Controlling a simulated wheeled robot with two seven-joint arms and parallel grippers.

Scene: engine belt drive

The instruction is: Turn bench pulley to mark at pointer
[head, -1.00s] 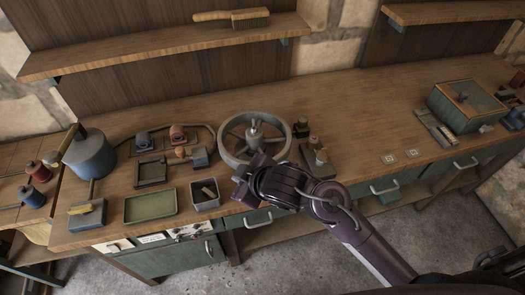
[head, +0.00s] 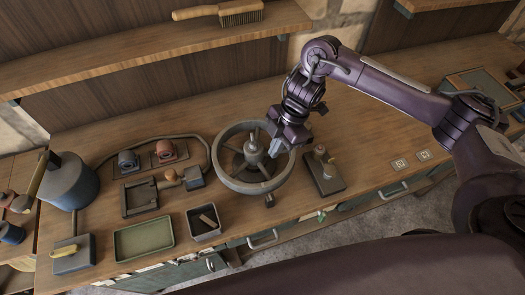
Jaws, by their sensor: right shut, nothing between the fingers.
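The bench pulley (head: 228,176) is a large grey spoked wheel lying flat on the wooden bench, with an upright hub (head: 253,150) at its centre. My right gripper (head: 275,151) points down over the right part of the pulley, close to the hub. It is shut with nothing held. I cannot tell whether its fingertips touch the pulley. A small dark piece (head: 269,200) sits at the pulley's front edge; I cannot tell whether it is the pointer. No mark on the rim can be made out. My left gripper is not in view.
A dark block with a knob (head: 323,172) stands right of the pulley. A grey bin (head: 204,222), a green tray (head: 143,238) and a blue can (head: 72,182) stand to the left. Two small pale plates (head: 400,163) lie right. A shelf (head: 150,55) with a brush overhangs the back.

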